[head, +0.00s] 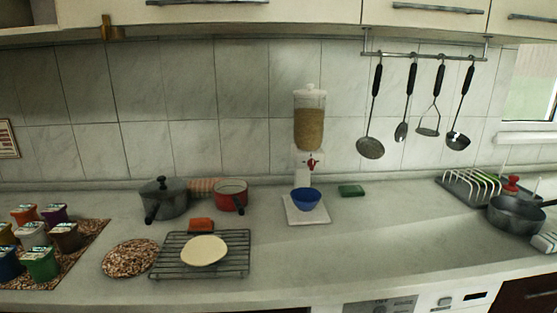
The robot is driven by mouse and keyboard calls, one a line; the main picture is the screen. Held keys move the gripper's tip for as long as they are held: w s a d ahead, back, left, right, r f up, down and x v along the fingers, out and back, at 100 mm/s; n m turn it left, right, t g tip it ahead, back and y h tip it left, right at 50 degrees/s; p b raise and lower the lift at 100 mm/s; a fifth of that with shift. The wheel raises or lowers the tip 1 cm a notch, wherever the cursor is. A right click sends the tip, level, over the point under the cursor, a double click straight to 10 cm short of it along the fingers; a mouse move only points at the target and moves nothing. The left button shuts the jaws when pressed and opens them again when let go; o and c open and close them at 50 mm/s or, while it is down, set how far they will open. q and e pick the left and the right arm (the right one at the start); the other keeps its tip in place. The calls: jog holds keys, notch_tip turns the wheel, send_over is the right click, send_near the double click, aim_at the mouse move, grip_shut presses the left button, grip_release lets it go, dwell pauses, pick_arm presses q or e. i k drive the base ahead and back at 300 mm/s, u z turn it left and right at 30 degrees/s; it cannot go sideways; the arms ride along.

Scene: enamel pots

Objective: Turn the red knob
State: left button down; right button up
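The red knob (312,162) sits on the front of a cereal dispenser (309,128) near the back wall, in the middle of the head view. The dispenser has a clear hopper filled with tan grains and a white stand. A blue bowl (306,199) stands below the knob on the dispenser's white base (293,217). The bowl's inside is too small to make out clearly. Neither of my grippers is in the head view.
A grey lidded pot (164,199) and a red pan (231,195) stand to the left, behind a wire rack (172,263) with a cream disc (204,251). A green sponge (351,190) lies right of the dispenser. The counter (375,235) is clear in front of the sponge.

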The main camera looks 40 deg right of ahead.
aim_at(312, 162)
jog(key=z, duration=0.55)
jog(key=i, duration=0.95)
jog(key=z, duration=0.9)
